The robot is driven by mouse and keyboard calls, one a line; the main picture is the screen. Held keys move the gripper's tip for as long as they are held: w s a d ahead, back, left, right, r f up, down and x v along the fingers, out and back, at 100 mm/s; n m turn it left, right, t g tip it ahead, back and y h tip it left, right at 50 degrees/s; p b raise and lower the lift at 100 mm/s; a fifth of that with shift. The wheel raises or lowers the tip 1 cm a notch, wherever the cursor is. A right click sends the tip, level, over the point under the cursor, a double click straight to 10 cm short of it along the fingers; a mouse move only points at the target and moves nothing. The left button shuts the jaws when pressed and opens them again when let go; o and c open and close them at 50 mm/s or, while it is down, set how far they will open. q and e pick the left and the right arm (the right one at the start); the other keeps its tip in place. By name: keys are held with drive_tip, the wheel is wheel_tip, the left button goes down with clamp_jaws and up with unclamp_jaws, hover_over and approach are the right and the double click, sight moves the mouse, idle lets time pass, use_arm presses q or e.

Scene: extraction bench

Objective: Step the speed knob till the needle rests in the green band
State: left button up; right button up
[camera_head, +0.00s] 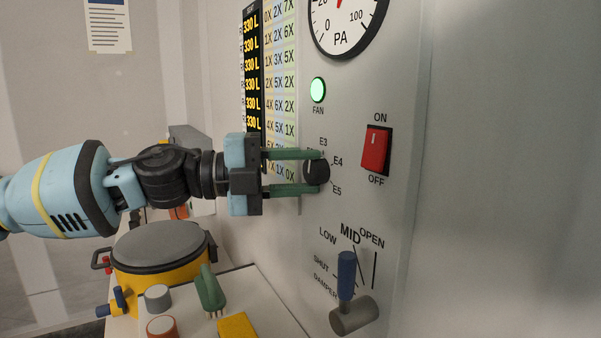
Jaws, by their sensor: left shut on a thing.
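The dark round speed knob (319,173) sits on the grey panel, with the labels E3, E4 and E5 around its right side. My left gripper (313,171) reaches in from the left and is shut on the knob, one green finger above it and one below. The knob's left side and some labels are partly hidden by the fingers. The PA gauge (351,24) is at the top, cut by the frame edge. Only a bit of its red needle (340,3) shows; no green band is visible. My right gripper is not in view.
The panel has a lit green FAN lamp (317,90), a red ON/OFF switch (376,150) and a blue-handled damper lever (346,275). A yellow pot (160,280) with a grey lid and small items stand on the bench, lower left. A number chart (280,60) hangs behind my gripper.

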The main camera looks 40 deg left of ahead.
use_arm(q)
drive_tip(key=shift+f+n, duration=0.1)
drive_tip(key=shift+n, duration=0.9)
drive_tip(key=o, duration=1)
drive_tip(key=shift+a, duration=0.1)
